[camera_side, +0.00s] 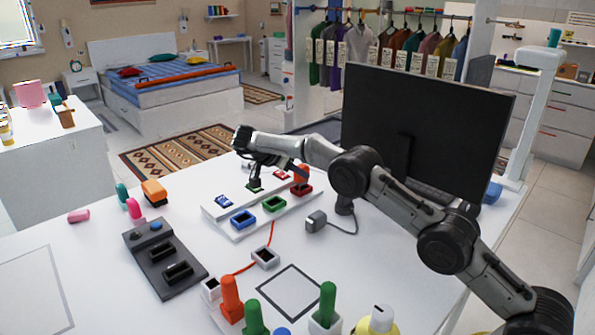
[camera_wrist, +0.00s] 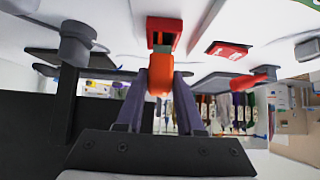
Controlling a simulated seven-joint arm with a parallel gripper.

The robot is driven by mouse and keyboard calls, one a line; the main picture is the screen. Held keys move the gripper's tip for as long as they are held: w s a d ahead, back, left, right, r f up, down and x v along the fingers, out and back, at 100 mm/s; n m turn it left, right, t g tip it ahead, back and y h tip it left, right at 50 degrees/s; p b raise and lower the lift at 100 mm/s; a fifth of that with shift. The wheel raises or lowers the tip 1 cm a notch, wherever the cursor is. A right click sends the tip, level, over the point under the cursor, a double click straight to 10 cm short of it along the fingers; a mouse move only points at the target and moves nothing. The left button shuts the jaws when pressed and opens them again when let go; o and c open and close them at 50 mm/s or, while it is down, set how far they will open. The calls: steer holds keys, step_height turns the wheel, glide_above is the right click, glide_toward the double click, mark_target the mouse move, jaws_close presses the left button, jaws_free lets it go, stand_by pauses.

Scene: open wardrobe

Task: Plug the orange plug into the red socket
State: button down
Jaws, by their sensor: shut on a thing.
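My gripper (camera_wrist: 160,95) is shut on the orange plug (camera_wrist: 158,79), which sits between its two fingers in the wrist view. The red socket (camera_wrist: 164,32) is straight beyond the plug's tip. A grey-green end of the plug points at the socket opening and overlaps it in the picture; I cannot tell how deep it goes. In the side view the orange plug (camera_side: 301,172) is upright just over the red socket (camera_side: 302,190) at the right of the white board.
The white board (camera_side: 240,233) also carries a blue socket (camera_side: 243,219) and a green socket (camera_side: 274,204). A grey plug (camera_side: 316,221) with a cable lies to the right. A monitor (camera_side: 425,125) stands close behind my arm. A dark block (camera_side: 165,262) with slots lies front left.

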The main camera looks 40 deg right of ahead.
steer(key=shift+f, duration=1.35)
steer(key=shift+c, duration=2.3)
jaws_free()
steer(key=shift+a, duration=0.1)
steer(key=v, duration=0.7)
steer(key=shift+r, duration=0.15)
steer(key=shift+a, duration=0.1)
